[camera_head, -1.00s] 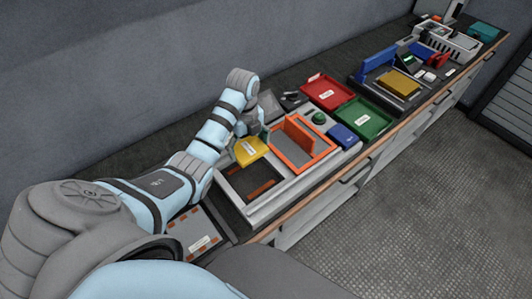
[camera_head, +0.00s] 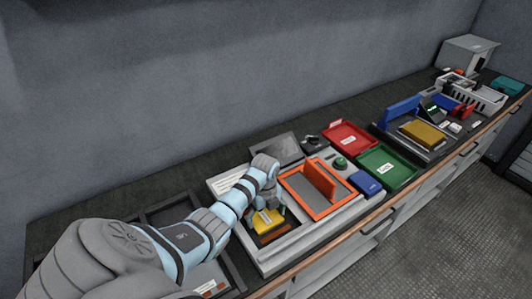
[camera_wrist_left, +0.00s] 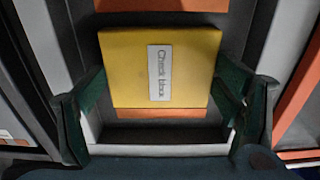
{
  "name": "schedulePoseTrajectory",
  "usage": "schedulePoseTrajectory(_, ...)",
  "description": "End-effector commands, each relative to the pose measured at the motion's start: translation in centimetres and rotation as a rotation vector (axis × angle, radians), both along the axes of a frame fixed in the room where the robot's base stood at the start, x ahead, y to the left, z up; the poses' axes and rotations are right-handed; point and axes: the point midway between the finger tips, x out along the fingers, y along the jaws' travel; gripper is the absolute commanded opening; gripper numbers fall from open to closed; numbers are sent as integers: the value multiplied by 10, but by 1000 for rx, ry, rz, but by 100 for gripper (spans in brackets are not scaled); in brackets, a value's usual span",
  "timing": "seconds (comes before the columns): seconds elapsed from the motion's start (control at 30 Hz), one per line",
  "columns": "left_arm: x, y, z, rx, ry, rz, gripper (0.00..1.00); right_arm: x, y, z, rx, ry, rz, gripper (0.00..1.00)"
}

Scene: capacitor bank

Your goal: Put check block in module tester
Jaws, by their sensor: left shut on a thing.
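The yellow check block (camera_head: 267,219) is held in my left gripper (camera_head: 272,208). In the left wrist view the check block (camera_wrist_left: 160,68) lies between the two dark green fingers, with its label "Check block" facing the camera. The module tester (camera_head: 253,255) is a light grey unit on the bench. The block is over or in its dark slot with orange marks, left of the orange frame (camera_head: 318,214). I cannot tell whether the block touches the bottom of the slot. My right gripper is not in view.
A red tray (camera_head: 350,139), a green tray (camera_head: 386,167) and a blue block (camera_head: 366,183) stand right of the orange frame. Farther right is a dark fixture with a yellow block (camera_head: 423,133). A grey wall runs behind the bench.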

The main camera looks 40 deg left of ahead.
Motion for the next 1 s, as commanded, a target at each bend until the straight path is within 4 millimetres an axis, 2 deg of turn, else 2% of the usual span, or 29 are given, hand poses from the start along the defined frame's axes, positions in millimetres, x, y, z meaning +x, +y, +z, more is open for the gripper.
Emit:
schedulePoseTrajectory(0.03,1,0,0,0,-3,-1,36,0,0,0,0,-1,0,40)
schedulePoseTrajectory(0.07,1,-1,1,0,-3,-1,29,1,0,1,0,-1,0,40)
schedulePoseTrajectory(0.33,1,-1,-1,-1,-2,-1,29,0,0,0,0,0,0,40)
schedulePoseTrajectory(0.37,1,-1,-1,0,-1,-1,88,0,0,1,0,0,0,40)
schedulePoseTrajectory(0.43,1,-1,0,-1,-2,-1,99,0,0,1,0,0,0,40)
schedulePoseTrajectory(0.8,1,0,2,-1,-2,-1,100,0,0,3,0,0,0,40)
schedulePoseTrajectory(0.93,2,0,19,1,-4,-1,100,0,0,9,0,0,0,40)
schedulePoseTrajectory(1.0,2,0,37,1,-6,-2,100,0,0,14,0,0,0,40)
